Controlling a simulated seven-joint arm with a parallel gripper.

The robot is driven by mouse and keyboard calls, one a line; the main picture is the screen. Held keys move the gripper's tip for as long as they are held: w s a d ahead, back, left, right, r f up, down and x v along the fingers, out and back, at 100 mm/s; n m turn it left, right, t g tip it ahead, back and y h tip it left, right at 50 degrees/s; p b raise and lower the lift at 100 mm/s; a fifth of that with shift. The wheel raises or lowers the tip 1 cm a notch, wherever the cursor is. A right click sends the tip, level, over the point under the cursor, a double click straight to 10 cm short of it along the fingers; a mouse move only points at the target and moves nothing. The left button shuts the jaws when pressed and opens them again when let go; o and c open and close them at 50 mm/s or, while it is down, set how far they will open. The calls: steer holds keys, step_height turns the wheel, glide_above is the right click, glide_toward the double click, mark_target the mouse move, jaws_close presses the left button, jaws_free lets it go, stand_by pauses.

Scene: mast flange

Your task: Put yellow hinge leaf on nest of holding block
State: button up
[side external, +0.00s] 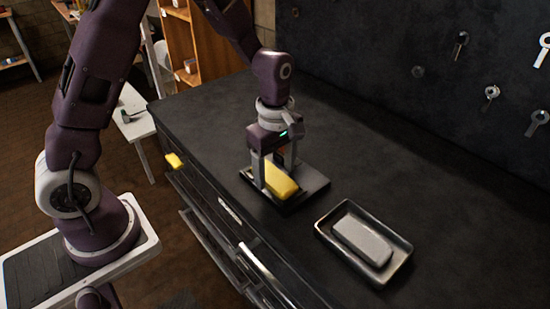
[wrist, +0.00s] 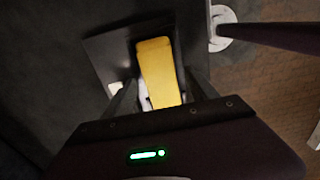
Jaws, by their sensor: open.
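The yellow hinge leaf (side external: 281,181) is a long, flat-sided bar. It lies over the dark, square holding block (side external: 314,181) on the bench. It also shows in the wrist view (wrist: 156,68), lengthwise above the dark block (wrist: 108,48). My gripper (side external: 274,172) is low over the block, pointing down, with its fingers apart on either side of the leaf. Whether the fingers touch the leaf is not clear. The nest is hidden under the leaf and gripper, so how the leaf is seated cannot be told.
A dark tray (side external: 322,236) holding a grey block (side external: 363,241) stands to the right on the black bench (side external: 210,115). A small yellow piece (side external: 174,161) is at the bench's front edge. Tools hang on the dark back wall. Bench left of the block is clear.

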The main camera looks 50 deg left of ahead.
mark_target(275, 177)
step_height(275, 177, up, 10)
steer(key=s+r+m+t, duration=0.3)
steer(key=s+r+m, duration=0.5)
steer(key=s+r, duration=0.1)
steer(key=s+m+t, duration=0.2)
steer(key=s+m, duration=0.8)
steer(key=s, duration=0.1)
steer(key=shift+s+a+r+t, duration=0.15)
steer(key=shift+s+a+t, duration=0.05)
steer(key=shift+a+t, duration=0.15)
